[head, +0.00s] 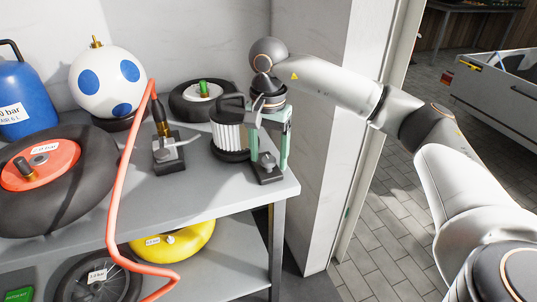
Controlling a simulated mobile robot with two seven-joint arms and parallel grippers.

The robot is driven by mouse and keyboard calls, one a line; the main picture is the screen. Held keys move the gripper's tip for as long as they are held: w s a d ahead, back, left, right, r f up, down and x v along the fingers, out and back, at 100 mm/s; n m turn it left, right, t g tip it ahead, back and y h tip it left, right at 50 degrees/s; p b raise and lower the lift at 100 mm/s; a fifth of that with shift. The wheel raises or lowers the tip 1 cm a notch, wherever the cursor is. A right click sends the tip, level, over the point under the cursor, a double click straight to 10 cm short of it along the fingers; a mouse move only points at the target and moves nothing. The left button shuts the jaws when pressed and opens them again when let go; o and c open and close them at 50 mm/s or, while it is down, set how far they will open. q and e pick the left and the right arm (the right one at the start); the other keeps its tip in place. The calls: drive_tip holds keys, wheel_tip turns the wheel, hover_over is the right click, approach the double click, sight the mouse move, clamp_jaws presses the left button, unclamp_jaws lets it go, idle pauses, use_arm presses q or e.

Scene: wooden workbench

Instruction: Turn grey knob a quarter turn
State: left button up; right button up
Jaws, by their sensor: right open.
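A small grey knob (267,160) sits on a dark block near the right front corner of the grey bench top. My right gripper (269,158) points down over it from above, with its teal-edged fingers apart. One finger is on the right side of the knob and the other is on the left. I cannot tell whether the fingers touch the knob. The gripper partly hides the knob's upper part and its turn angle is hard to read. My left gripper is out of view.
A ribbed metal cylinder (229,137) with a black top stands close left of the gripper. A lever valve (168,152) with an orange hose (119,185) is further left. A small wheel (186,104) lies behind. The bench's right edge is near, with a white wall post (318,165) beyond.

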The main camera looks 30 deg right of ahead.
clamp_jaws()
idle(0.6)
